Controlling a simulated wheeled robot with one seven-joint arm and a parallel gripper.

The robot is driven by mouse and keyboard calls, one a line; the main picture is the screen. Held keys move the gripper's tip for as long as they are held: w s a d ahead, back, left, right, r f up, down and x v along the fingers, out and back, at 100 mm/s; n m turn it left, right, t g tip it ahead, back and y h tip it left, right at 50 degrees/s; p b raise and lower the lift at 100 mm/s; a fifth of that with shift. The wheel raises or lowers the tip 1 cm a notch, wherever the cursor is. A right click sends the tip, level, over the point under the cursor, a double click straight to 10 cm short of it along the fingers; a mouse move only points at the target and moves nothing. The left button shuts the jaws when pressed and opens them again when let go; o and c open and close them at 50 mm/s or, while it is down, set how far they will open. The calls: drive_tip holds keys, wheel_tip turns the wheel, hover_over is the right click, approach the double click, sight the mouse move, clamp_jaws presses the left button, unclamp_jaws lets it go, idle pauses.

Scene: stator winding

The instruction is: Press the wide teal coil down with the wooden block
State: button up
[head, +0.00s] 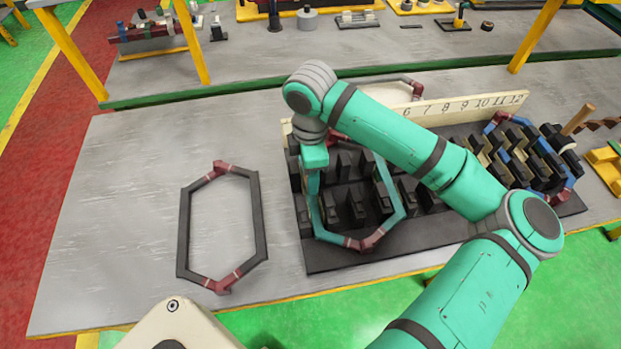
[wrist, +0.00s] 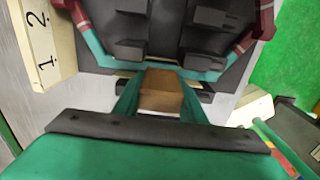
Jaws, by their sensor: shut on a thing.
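The wide teal coil (head: 396,190), with dark red end pieces, lies around black upright blocks at the left part of the dark stator base (head: 330,259). In the wrist view, the teal coil (wrist: 95,45) runs across just beyond the fingertips. My gripper (wrist: 160,92) is shut on a brown wooden block (wrist: 162,99), held between its two teal fingers. In the head view, my gripper (head: 314,176) points down over the coil's left side. The block's contact with the coil is unclear.
A black coil with red ends (head: 262,215) lies on the bare grey table (head: 120,230) at left. A numbered strip (head: 460,107) stands behind the base. Blue coils (head: 572,171) with red parts sit at the base's right end. A wooden handle (head: 577,120) stands there.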

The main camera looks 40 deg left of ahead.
drive_tip(key=shift+r, duration=4.3)
